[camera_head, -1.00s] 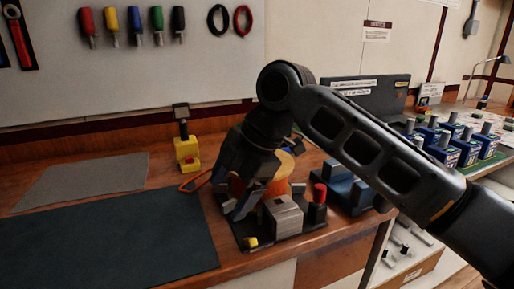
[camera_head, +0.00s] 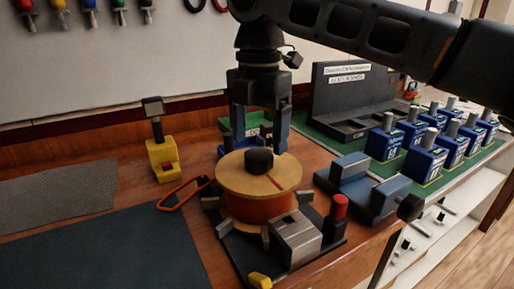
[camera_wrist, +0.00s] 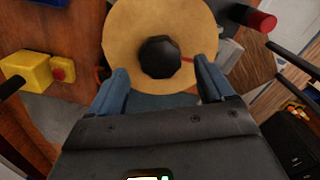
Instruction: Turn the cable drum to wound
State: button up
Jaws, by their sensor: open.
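The cable drum (camera_head: 259,190) stands upright on a dark base plate on the wooden bench, with a tan top disc, orange cable around its core and a black knob (camera_head: 259,160) at its centre. A dark red line runs outward from the knob on the disc; in the wrist view it points right. My gripper (camera_head: 260,140) is open and points down above the drum. In the wrist view the drum disc (camera_wrist: 125,35) and knob (camera_wrist: 160,57) lie beyond my fingertips, the knob between their lines. I cannot tell whether the fingers touch anything; they look clear of the knob.
A grey metal block (camera_head: 296,238) and a red-capped post (camera_head: 338,215) stand on the drum's base plate. A yellow device (camera_head: 164,160) is at the left, a blue-grey fixture (camera_head: 365,187) at the right. Several blue breakers (camera_head: 421,160) stand farther right. The dark mat (camera_head: 130,250) is clear.

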aim_at(258, 152)
jog(key=shift+f, duration=1.7)
jog(key=c, duration=1.5)
